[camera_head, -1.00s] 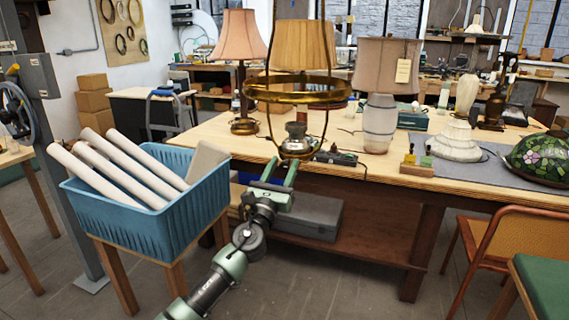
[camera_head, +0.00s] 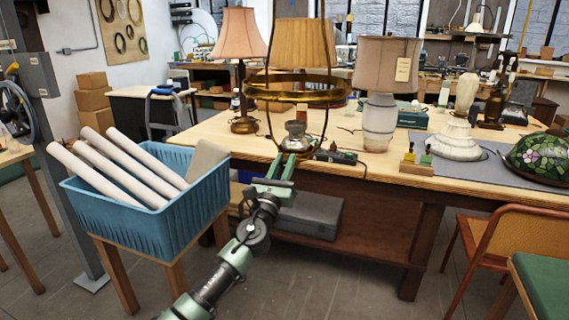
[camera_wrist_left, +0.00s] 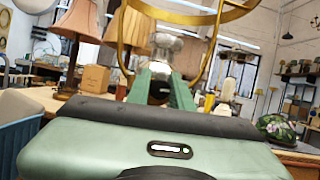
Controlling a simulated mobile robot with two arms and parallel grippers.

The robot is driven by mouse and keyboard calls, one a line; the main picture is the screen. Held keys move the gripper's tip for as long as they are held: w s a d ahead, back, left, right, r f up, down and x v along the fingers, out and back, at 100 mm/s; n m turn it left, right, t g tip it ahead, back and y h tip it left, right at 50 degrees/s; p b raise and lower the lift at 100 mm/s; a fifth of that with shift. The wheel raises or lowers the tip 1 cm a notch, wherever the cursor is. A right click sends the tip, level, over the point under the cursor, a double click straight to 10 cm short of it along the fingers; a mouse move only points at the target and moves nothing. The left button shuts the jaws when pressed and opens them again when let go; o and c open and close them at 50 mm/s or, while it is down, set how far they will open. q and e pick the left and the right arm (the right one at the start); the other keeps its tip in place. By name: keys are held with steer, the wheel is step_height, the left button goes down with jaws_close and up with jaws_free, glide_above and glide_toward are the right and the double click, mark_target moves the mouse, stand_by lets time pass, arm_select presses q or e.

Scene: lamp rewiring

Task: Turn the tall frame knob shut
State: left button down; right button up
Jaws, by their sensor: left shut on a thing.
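The tall brass frame (camera_head: 327,97) stands at the front edge of the workbench, with a wide ring, a pleated tan shade (camera_head: 304,45) and a metal lamp body (camera_head: 296,138) inside it. My left gripper (camera_head: 281,163) reaches up to the frame's foot from the front. In the left wrist view its two green fingers (camera_wrist_left: 161,88) are close around a small dark round part (camera_wrist_left: 160,88), which looks like the knob. The fingers hide much of it, and its turn cannot be read. The brass frame (camera_wrist_left: 222,30) rises above the fingers there. My right gripper is not in view.
A blue basket (camera_head: 140,225) with several white rolls stands left of my arm. A pink-shaded lamp (camera_head: 240,75) and a white lamp (camera_head: 380,120) flank the frame. A small dark device (camera_head: 336,156) lies close right of its foot. An orange chair (camera_head: 515,240) stands at right.

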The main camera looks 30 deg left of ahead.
arm_select(q)
steer(key=n+y, duration=0.1)
steer(key=n, duration=0.2)
steer(key=n+g+y, duration=0.1)
steer(key=n+y, duration=0.1)
steer(key=n, duration=0.2)
steer(key=shift+g+p, duration=0.3)
steer(key=shift+p, duration=0.05)
steer(key=n+g, duration=0.1)
steer(key=n, duration=0.1)
steer(key=n+y+p, duration=0.1)
steer(key=n, duration=0.1)
steer(key=shift+r+n+g+y, duration=0.1)
steer(key=shift+n+g+y, duration=0.2)
steer(key=shift+n+g, duration=0.1)
steer(key=n+g+p, duration=0.1)
steer(key=n, duration=0.1)
steer(key=n+g+p, duration=0.1)
steer(key=n, duration=0.2)
steer(key=shift+a+y, duration=0.1)
steer(key=shift+y, duration=0.3)
steer(key=shift+f+n+g+h+p, duration=0.15)
steer(key=shift+n+g+p, duration=0.25)
steer(key=shift+n+p, duration=0.6)
steer(key=shift+f+n+g+h+p, duration=0.15)
steer(key=shift+n+g+p, duration=0.4)
steer(key=shift+n, duration=0.75)
steer(key=c, duration=1.3)
jaws_free()
steer(key=shift+o, duration=0.2)
